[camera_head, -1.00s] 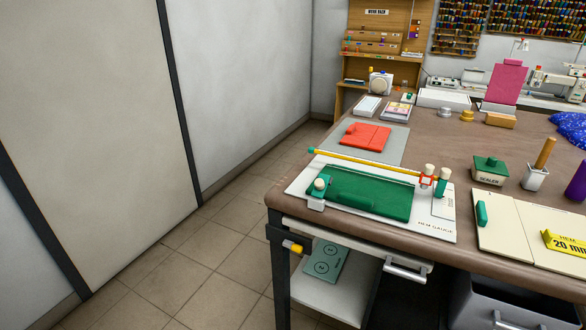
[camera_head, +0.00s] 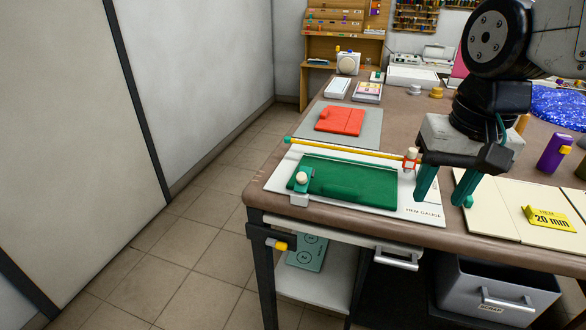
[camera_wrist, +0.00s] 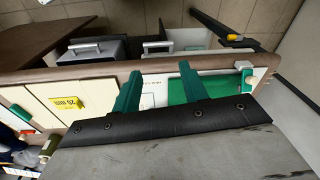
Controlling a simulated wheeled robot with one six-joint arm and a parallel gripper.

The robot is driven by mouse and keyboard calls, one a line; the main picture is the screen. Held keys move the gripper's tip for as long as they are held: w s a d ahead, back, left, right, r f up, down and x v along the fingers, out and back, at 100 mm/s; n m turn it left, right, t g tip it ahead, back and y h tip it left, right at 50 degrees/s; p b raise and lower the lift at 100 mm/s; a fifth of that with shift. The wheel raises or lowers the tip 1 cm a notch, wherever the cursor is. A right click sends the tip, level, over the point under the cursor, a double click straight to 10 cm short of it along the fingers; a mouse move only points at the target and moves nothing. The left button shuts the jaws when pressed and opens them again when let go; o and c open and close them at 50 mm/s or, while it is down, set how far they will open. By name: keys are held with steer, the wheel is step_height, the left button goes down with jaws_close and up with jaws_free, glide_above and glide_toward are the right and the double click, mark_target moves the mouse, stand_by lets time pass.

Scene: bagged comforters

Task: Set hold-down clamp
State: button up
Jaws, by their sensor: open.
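The white hem gauge board (camera_head: 425,211) lies on the table with a folded green piece (camera_head: 350,180) on it. A green clamp with a white knob (camera_head: 302,179) sits at the board's left end, over the green piece's edge; it also shows in the wrist view (camera_wrist: 247,77). An orange-and-white slider (camera_head: 411,160) is on the yellow rod (camera_head: 350,149) along the back. My gripper (camera_head: 443,192) is open and empty, with green fingers pointing down over the board's right end. It hides the green post there. In the wrist view my gripper (camera_wrist: 162,80) has nothing between its fingers.
A red folded piece (camera_head: 340,120) lies on a grey mat (camera_head: 370,133) behind the board. A purple bottle (camera_head: 552,155) stands at right. A grey bin (camera_head: 500,285) is below the table.

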steer(key=w+a+m, duration=0.2)
steer(key=w+a, duration=0.8)
steer(key=w, duration=0.2)
steer(key=m, duration=0.2)
glide_above(301, 175)
steer(key=shift+s+d+f+g+y, duration=0.1)
steer(key=shift+d+f+g+y, duration=0.1)
steer(key=shift+f, duration=0.45)
steer(key=shift+s+d+f+g+y, duration=0.1)
steer(key=shift+d+f, duration=0.1)
steer(key=shift+f, duration=0.4)
steer(key=f, duration=0.7)
steer(key=shift+w+a+f, duration=0.1)
steer(key=shift+w+a, duration=0.05)
steer(key=shift+a, duration=0.15)
jaws_close()
